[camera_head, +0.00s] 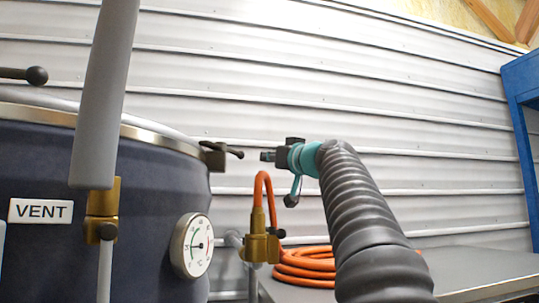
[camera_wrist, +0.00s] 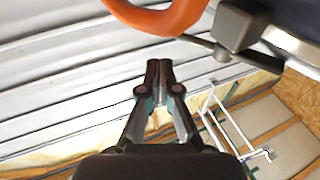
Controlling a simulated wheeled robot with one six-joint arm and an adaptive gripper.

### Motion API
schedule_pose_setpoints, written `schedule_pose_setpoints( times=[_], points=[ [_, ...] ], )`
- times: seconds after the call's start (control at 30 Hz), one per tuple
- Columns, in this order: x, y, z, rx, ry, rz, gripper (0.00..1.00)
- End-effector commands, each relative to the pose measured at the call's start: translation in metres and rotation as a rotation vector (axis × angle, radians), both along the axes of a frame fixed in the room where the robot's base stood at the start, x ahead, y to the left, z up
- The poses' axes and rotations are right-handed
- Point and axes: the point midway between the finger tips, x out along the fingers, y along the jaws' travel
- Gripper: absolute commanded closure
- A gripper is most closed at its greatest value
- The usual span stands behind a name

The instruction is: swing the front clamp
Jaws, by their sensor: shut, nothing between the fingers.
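The front clamp (camera_head: 216,155) is a dark block with a short black lever, on the metal rim of the dark blue vessel (camera_head: 140,190). Its lever points right, toward my gripper. My gripper (camera_head: 264,156) is just right of the lever tip, with a small visible gap between them, pointing left. In the wrist view my gripper (camera_wrist: 159,64) has its fingertips together and nothing between them. There the clamp block (camera_wrist: 238,27) is at the upper right, beside the rim, with a thin lever reaching left. Neither view clearly shows contact.
An orange hose (camera_head: 264,180) loops up from a brass valve (camera_head: 261,247) below my gripper; it also crosses the top of the wrist view (camera_wrist: 160,15). A gauge (camera_head: 192,246), VENT label (camera_head: 40,211) and grey pipe (camera_head: 105,95) are at left. A blue frame (camera_head: 524,130) stands at right.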

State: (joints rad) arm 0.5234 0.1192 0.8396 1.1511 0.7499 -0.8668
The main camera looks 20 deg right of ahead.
Motion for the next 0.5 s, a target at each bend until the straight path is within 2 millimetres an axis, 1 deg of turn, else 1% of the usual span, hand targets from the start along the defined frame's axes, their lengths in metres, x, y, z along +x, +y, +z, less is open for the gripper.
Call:
schedule_pose_setpoints(
  times=[0.03,0.3,0.5],
  points=[
    [0.012,0.002,0.006,0.001,0.002,0.003,1.00],
    [0.060,0.011,0.016,0.002,0.002,0.004,1.00],
    [0.087,0.016,0.020,0.001,0.002,0.002,1.00]
  ],
)
